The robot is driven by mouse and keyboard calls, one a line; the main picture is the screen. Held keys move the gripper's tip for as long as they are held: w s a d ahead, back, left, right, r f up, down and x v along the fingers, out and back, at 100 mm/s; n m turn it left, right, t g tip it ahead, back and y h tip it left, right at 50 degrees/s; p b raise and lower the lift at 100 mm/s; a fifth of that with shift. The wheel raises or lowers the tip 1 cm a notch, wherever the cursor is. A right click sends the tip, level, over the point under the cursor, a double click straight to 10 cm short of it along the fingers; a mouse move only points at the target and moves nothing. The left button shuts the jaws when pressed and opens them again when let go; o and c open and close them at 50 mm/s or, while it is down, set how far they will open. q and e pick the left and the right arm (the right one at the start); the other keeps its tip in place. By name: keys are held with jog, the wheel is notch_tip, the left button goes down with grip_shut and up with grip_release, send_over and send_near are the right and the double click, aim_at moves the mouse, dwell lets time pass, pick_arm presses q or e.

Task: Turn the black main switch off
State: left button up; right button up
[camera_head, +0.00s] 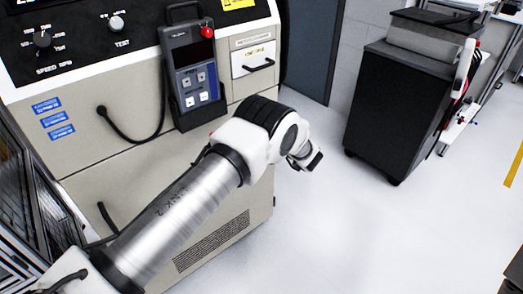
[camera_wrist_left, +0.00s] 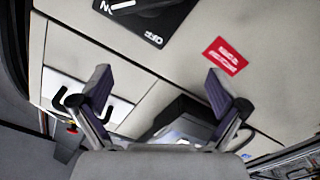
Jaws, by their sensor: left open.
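A black switch plate (camera_wrist_left: 158,22) with white lettering shows at the top of the left wrist view, cut off by the picture's edge. Its lettering looks like ON and OFF, upside down. Which way the switch handle points I cannot tell. I do not make out this plate in the head view. My left gripper (camera_wrist_left: 160,88) is open and empty, with its two fingers spread apart below the plate in the wrist view and not touching it. In the head view the left gripper (camera_head: 306,158) is in front of the cabinet's right side. My right gripper is not in view.
The beige cabinet (camera_head: 95,155) carries a hand-held pendant (camera_head: 192,65) with a red button, a small white drawer (camera_head: 250,60) and knobs on a black panel (camera_head: 80,38). A red label (camera_wrist_left: 225,55) is near the switch plate. A black cart (camera_head: 395,110) stands right; floor between is clear.

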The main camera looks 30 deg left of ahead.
pick_arm(q)
jog(key=w+d+f+n+b, duration=0.3)
jog(key=d+f+b, duration=0.2)
jog(key=b, duration=0.2)
jog(key=shift+m, duration=0.3)
jog(key=b+x, duration=0.1)
jog(key=x, duration=0.6)
jog(key=shift+w+a, duration=0.2)
jog(key=shift+w, duration=0.05)
jog(key=shift+a, duration=0.2)
jog(key=c, duration=1.2)
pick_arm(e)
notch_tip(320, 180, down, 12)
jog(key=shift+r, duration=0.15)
